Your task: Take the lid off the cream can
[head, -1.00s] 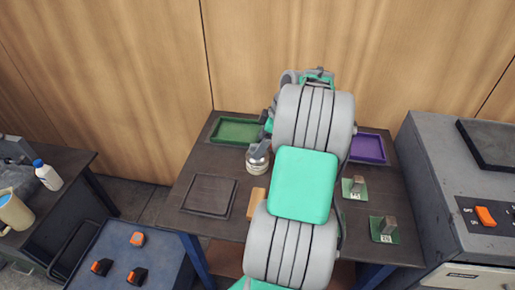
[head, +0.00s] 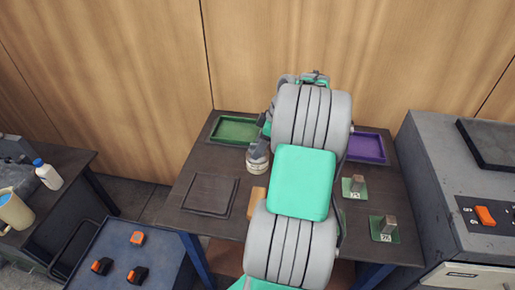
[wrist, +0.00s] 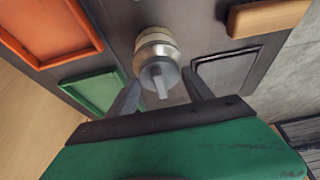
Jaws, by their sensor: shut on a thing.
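The cream can (head: 257,167) stands on the dark table, left of my arm in the head view. In the wrist view the can (wrist: 154,37) shows a cream band below a grey metal lid (wrist: 157,72) with a raised bar on top. My gripper (wrist: 162,79) has one finger on each side of the lid and is shut on it. The lid appears to sit at the can's top; I cannot tell whether there is a gap under it. In the head view my gripper hides the can's top.
A green tray (head: 236,131) lies behind the can, and a purple tray (head: 366,148) at right. An orange tray (wrist: 45,30) shows in the wrist view. A dark square plate (head: 210,194) and wooden block (head: 256,201) lie in front. Two metal blocks on green pads stand right.

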